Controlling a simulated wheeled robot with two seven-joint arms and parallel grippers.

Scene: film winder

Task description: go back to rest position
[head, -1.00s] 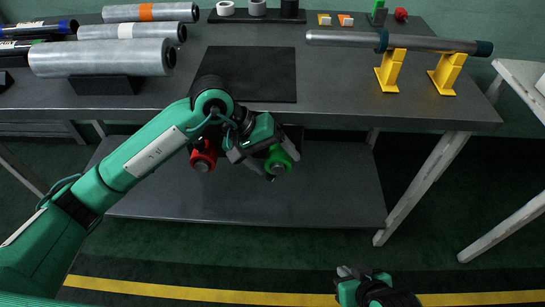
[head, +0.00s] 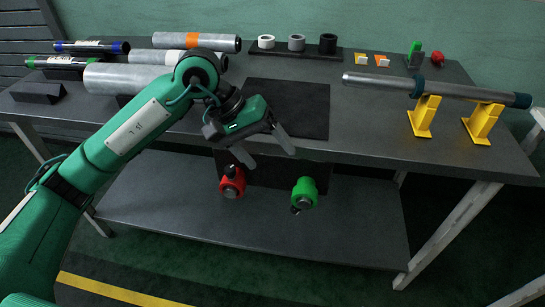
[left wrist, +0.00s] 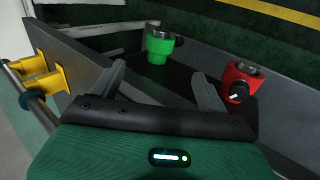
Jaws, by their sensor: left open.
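My left gripper (head: 266,152) is open and empty. In the head view it hangs in front of the table's near edge, above a red knob-like part (head: 232,182) and a green one (head: 304,194) on a dark panel below the tabletop. In the left wrist view, its open fingers (left wrist: 160,88) show with the green part (left wrist: 159,46) beyond and between them and the red part (left wrist: 242,80) beyond the right finger. Neither part is touched, as far as I can see. My right gripper is out of view.
The dark table (head: 370,140) holds a metal bar (head: 440,90) on yellow stands (head: 424,116) at right. Film rolls (head: 196,41) and tubes lie at left. A black mat (head: 300,108) lies bare in the middle. A lower shelf (head: 260,235) is empty.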

